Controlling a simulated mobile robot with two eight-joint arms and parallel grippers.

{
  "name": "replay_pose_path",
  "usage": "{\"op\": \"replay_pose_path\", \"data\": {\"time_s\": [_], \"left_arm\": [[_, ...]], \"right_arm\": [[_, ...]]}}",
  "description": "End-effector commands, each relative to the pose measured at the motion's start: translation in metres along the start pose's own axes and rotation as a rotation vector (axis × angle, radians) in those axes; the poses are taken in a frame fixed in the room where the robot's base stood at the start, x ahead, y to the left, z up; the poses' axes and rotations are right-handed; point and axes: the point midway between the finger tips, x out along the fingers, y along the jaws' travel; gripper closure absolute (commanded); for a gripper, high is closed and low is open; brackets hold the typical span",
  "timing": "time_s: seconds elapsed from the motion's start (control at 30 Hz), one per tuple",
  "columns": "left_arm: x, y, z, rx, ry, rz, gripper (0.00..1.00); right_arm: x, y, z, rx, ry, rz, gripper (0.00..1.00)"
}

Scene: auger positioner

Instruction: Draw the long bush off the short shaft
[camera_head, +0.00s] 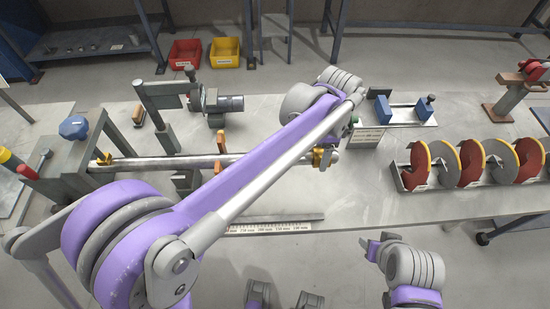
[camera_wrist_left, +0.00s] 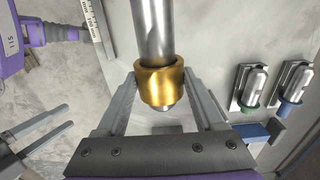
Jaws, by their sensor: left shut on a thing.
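The gold long bush (camera_head: 322,157) sits around the right end of the grey short shaft (camera_head: 250,157), and a little of the shaft's end shows beyond it in the left wrist view. My left gripper (camera_wrist_left: 161,82) is shut on the bush (camera_wrist_left: 160,88), one finger on each side. The shaft (camera_wrist_left: 157,30) runs on from the bush to the top of the left wrist view. In the head view my left arm hides part of the shaft. My right gripper (camera_wrist_left: 40,135) shows at the left wrist view's left edge, its two fingers apart and empty, off the bench.
The shaft runs leftward to a grey fixture (camera_head: 85,150) with a blue knob. A ruler strip (camera_head: 270,227) lies along the bench's front edge. At right, a tray (camera_head: 400,180) holds red and yellow auger flights. A blue-ended holder (camera_head: 405,110) stands behind the bush.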

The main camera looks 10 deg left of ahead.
Motion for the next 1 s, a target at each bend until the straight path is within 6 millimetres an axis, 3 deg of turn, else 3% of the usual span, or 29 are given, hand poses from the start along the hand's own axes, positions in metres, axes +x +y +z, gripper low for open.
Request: {"op": "replay_pose_path", "data": {"time_s": [1.0], "left_arm": [[-0.001,0.000,-0.050,0.001,0.000,0.000,0.86]], "right_arm": [[-0.006,0.000,-0.004,0.000,0.003,0.000,0.50]]}}
